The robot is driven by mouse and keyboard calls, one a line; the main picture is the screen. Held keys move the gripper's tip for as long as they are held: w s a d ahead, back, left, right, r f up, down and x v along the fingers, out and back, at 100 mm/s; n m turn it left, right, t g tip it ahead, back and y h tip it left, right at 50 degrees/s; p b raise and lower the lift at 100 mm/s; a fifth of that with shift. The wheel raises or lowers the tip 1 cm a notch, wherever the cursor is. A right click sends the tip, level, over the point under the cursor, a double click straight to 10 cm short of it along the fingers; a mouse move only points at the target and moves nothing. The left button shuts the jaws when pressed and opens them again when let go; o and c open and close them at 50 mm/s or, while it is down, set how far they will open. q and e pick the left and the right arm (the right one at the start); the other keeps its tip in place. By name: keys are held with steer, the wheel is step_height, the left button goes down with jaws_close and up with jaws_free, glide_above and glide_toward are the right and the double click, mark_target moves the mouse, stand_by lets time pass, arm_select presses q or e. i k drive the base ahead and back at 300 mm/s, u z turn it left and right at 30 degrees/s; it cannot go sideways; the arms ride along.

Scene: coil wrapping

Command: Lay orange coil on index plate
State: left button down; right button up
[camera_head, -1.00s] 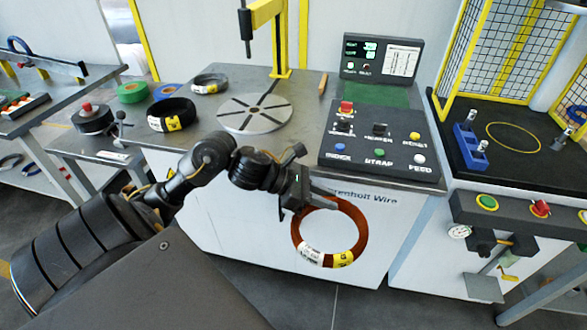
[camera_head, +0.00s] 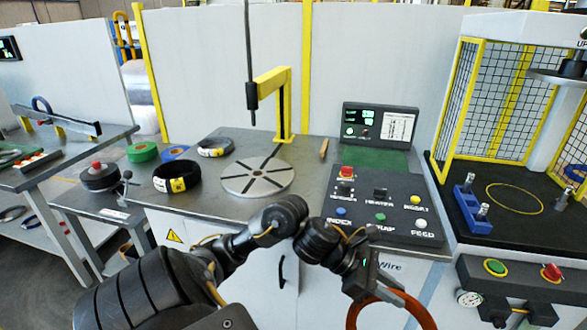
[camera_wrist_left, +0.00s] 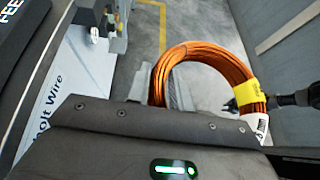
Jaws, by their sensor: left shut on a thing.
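The orange coil (camera_head: 385,297) hangs from my left gripper (camera_head: 378,284) in front of the machine, low in the head view, its lower part cut off by the frame edge. In the left wrist view the coil (camera_wrist_left: 205,52) shows as a copper-orange ring with a yellow label and a white tag. My left gripper is shut on its rim. The index plate (camera_head: 257,176) is a round grey disc with dark radial slots on the machine top, up and left of the gripper, with nothing on it.
The control panel (camera_head: 385,206) lies to the right. A yellow-framed cage (camera_head: 503,100) stands at far right.

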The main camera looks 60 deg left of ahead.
mark_target(258, 174)
steer(key=z, duration=0.75)
steer(key=k, duration=1.4)
steer(key=u, duration=1.6)
steer(key=i, duration=0.8)
